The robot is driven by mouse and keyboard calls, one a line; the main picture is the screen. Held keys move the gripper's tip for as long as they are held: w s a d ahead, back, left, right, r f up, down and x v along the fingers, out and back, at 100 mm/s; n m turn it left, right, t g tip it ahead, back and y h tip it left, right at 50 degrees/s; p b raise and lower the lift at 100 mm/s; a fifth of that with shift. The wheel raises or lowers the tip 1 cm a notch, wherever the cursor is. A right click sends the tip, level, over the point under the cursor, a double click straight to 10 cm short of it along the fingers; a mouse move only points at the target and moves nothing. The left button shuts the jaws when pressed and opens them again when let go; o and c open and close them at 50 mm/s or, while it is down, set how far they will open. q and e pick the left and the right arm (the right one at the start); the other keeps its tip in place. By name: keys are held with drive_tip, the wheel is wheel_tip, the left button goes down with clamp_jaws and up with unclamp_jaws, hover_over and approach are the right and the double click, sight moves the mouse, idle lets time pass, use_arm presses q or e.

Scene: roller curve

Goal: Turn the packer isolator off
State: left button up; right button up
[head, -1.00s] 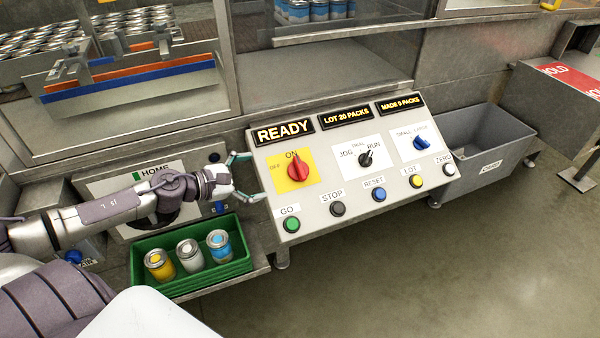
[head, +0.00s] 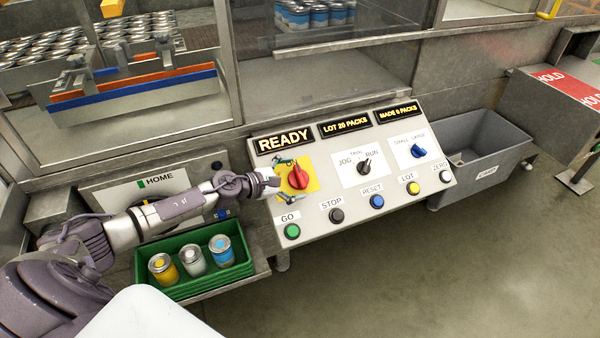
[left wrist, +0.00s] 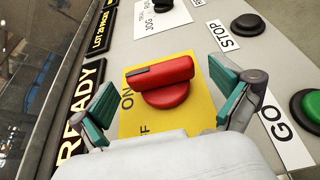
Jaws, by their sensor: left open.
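The packer isolator is a red rotary knob (head: 299,176) on a yellow plate (head: 313,174) at the left of the sloping control panel. In the left wrist view the knob's red handle (left wrist: 170,75) carries a dark stripe, and its striped end lies toward the ON label. The OFF label is partly hidden by my gripper. My left gripper (head: 286,180) is open, with its teal fingers on either side of the knob. In the left wrist view the fingers (left wrist: 166,94) are spread, with gaps to the handle. I cannot see my right gripper.
The panel also has a JOG/RUN selector (head: 364,167), a blue selector (head: 418,151) and several push buttons, including green GO (head: 292,231) close below the gripper. A lit READY display (head: 283,140) is above the knob. A green crate (head: 238,276) holds three cans.

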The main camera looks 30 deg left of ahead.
use_arm(q)
drive_tip(key=shift+x, duration=1)
drive_tip(key=shift+f, duration=0.1)
drive_tip(key=c, duration=1.2)
drive_tip(key=shift+o, duration=0.2)
